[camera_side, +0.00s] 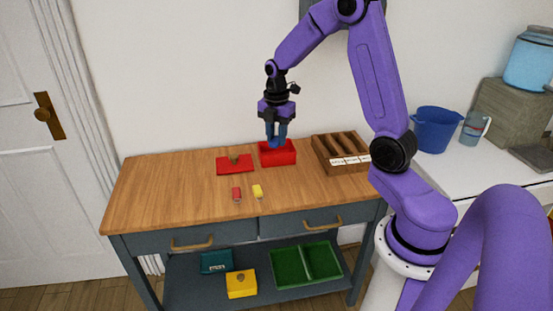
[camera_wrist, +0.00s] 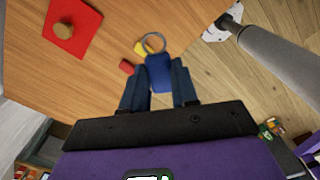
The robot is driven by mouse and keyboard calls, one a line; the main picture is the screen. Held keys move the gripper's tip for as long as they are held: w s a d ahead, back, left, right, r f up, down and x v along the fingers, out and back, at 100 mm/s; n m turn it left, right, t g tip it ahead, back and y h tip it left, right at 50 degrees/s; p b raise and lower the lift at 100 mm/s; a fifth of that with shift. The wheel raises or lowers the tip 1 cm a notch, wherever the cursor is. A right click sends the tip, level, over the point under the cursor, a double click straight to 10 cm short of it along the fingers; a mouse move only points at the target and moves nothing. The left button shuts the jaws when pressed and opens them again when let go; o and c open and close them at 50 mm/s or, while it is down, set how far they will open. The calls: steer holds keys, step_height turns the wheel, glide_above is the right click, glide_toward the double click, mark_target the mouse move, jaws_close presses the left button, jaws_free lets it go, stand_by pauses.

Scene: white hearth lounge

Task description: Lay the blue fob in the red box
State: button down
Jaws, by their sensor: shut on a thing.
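My gripper (camera_side: 276,135) is shut on the blue fob (camera_wrist: 160,72), which has a metal ring (camera_wrist: 153,42) at its far end. In the side view the fob (camera_side: 274,143) hangs at the fingertips over the red box (camera_side: 279,158), overlapping its open top. I cannot tell whether it is above the rim or inside. The box is not visible in the wrist view. A flat red lid (camera_side: 235,165) with a round wooden knob lies left of the box; it also shows in the wrist view (camera_wrist: 88,27).
A red fob (camera_side: 237,193) and a yellow fob (camera_side: 257,191) lie near the table's front. A wooden compartment tray (camera_side: 341,166) stands right of the box. The left of the wooden top (camera_side: 160,185) is clear. Teal, yellow and green containers (camera_side: 306,264) sit on the lower shelf.

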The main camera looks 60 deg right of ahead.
steer(key=d+r+n, duration=0.2)
steer(key=d+n, duration=0.5)
steer(key=n, duration=0.1)
steer(key=shift+w+d+f, duration=1)
steer(key=shift+w+f, duration=1.05)
steer(key=shift+f, duration=0.1)
steer(key=shift+w+d+f, duration=1.05)
steer(key=shift+w+f, duration=1.05)
steer(key=shift+f, duration=0.1)
steer(key=shift+w+d+f, duration=1)
steer(key=shift+w+f, duration=1.05)
steer(key=shift+f, duration=0.1)
steer(key=shift+f, duration=0.6)
steer(key=c, duration=0.9)
jaws_free()
steer(key=shift+o, duration=0.2)
